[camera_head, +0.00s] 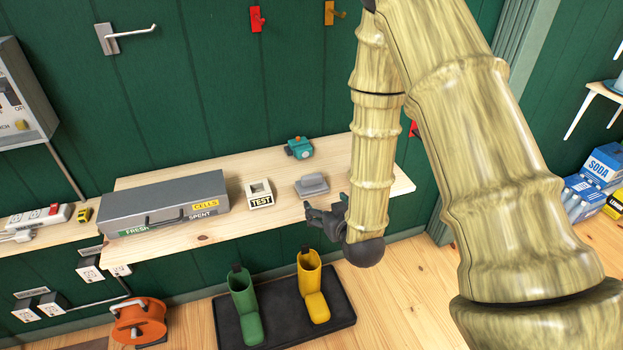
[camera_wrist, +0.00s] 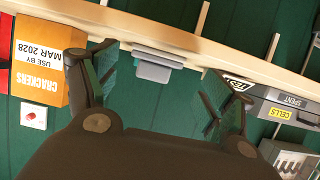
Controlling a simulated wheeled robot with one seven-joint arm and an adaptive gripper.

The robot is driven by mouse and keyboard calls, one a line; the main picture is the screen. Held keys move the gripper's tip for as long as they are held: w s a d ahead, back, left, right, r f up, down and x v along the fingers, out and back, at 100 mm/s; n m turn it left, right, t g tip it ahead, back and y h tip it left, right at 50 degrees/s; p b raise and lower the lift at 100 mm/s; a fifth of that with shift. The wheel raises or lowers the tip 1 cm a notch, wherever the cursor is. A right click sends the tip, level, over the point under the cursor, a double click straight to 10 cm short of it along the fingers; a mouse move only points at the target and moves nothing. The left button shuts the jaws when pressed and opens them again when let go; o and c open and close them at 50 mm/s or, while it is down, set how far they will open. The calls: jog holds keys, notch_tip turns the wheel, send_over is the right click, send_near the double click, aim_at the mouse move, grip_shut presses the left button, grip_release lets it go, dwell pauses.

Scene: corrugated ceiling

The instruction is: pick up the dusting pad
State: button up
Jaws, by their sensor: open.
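The dusting pad (camera_head: 312,185) looks like a small light-grey block with a raised grip on top. It lies on the wooden shelf, right of the TEST box. My gripper (camera_head: 312,214) is dark, at the shelf's front edge, just in front of the pad. In the wrist view, which is upside down, the pad (camera_wrist: 155,66) shows beyond and between the spread fingers of my open gripper (camera_wrist: 158,62). Nothing is between the fingers, and they look apart from the pad.
The TEST box (camera_head: 260,195) and a grey battery case (camera_head: 165,204) stand left on the shelf (camera_head: 240,222). A teal device (camera_head: 299,148) sits behind the pad. An orange crackers box (camera_wrist: 38,77) shows in the wrist view. Boots (camera_head: 312,290) stand on a floor tray below.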

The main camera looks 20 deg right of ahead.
aim_at(313, 177)
jog(key=shift+t, duration=0.5)
jog(key=w+r, duration=0.1)
jog(key=w, duration=0.1)
jog(key=w+p, duration=0.1)
jog(key=w, duration=0.1)
jog(key=w+r, duration=0.1)
jog(key=w, duration=0.1)
jog(key=shift+r+p, duration=0.3)
jog(key=shift+p, duration=0.05)
jog(key=shift+w+f, duration=0.2)
jog(key=shift+w, duration=0.25)
jog(key=shift+w+a+p, duration=0.1)
jog(key=shift+w+p, duration=0.35)
jog(key=shift+w, duration=0.1)
jog(key=p+x, duration=0.1)
jog(key=x, duration=0.2)
jog(key=shift+w+r+p, duration=0.1)
jog(key=shift+r+p, duration=0.05)
jog(key=shift+p, duration=0.2)
jog(key=shift+w+f, duration=0.3)
jog(key=shift+w, duration=0.25)
jog(key=shift+c, duration=0.2)
jog(key=c, duration=1)
